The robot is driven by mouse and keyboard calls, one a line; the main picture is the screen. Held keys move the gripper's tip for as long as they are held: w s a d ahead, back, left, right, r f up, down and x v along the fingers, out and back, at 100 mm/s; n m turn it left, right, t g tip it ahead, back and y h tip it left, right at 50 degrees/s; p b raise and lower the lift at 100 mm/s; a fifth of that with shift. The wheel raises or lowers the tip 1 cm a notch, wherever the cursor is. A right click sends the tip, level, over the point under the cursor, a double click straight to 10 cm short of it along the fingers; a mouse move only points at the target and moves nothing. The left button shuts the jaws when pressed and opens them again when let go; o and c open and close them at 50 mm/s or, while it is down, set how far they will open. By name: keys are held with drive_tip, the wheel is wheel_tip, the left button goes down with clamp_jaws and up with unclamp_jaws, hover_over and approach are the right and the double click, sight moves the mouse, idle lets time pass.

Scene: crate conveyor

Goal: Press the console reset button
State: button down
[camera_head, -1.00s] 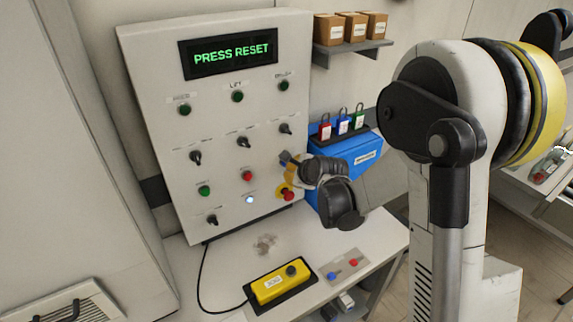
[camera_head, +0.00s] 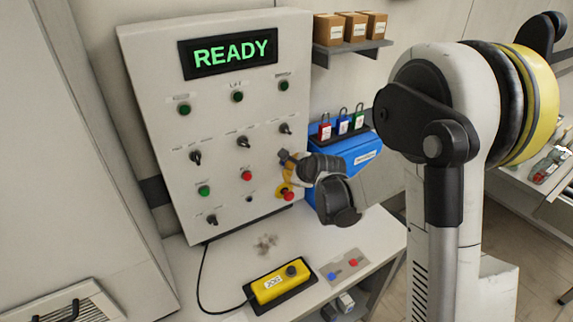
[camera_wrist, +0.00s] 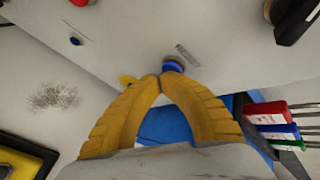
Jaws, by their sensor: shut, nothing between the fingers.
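The console (camera_head: 150,90) is a pale upright panel, and its screen (camera_head: 229,53) reads "READY" in green. My gripper (camera_head: 293,173) is at the panel's lower right edge, right of and apart from that button. In the wrist view my yellow fingers (camera_wrist: 157,80) meet at their tips, empty. A blue knob (camera_wrist: 172,66) with a label sits close beyond the tips.
A red mushroom button (camera_head: 288,196) on yellow lies just below my gripper. A blue box (camera_head: 350,158) with padlocks (camera_head: 342,123) stands behind it. A yellow pendant (camera_head: 278,285) and a plate with small red and blue parts (camera_head: 343,267) lie on the bench.

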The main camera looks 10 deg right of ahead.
drive_tip(key=shift+s, duration=0.15)
drive_tip(key=shift+s+d, duration=0.2)
drive_tip(key=shift+s, duration=0.5)
drive_tip(key=s, duration=0.1)
drive_tip(key=s+d, duration=0.1)
drive_tip(key=s, duration=0.2)
drive_tip(key=shift+s+d+b, duration=0.3)
drive_tip(key=shift+s+b, duration=0.1)
idle(0.5)
